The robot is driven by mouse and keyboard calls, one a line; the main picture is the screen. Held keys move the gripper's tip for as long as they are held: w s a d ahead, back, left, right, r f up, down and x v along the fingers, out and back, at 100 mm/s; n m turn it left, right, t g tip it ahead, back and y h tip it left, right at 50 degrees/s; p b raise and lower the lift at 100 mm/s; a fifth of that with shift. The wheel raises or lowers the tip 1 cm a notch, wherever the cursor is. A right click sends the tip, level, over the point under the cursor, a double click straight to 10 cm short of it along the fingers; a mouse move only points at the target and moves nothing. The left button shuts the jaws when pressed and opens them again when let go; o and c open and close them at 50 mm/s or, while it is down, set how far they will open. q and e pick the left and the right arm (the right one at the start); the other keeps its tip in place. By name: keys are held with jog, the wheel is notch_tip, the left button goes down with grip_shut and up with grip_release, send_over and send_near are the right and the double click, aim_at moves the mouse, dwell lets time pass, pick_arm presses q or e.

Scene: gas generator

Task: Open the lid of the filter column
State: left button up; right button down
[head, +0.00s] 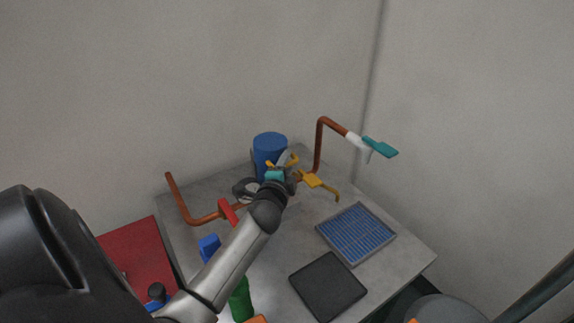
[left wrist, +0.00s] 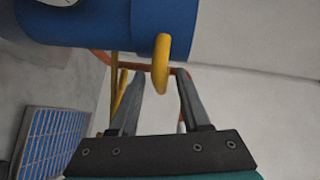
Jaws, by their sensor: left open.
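The filter column (head: 270,145) is a blue cylinder at the back of the grey table. In the left wrist view its blue body (left wrist: 100,22) lies across the top, with a curved yellow handle (left wrist: 162,62) at its right end. My left gripper (left wrist: 160,82) is open and empty, and the handle's lower end appears between its two fingertips. I cannot tell whether they touch. In the head view my left gripper (head: 284,161) is in front of the column and hides part of it. My right gripper is not in view.
A copper pipe with a white end and teal handle (head: 380,147) rises right of the column. A red-handled valve (head: 228,212) is at the left. A blue-ribbed filter tray (head: 356,234) and a black panel (head: 328,287) lie at the right front. Walls stand close behind.

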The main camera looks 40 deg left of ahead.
pick_arm(q)
jog(key=shift+c, duration=0.4)
grip_shut()
dwell(1.0)
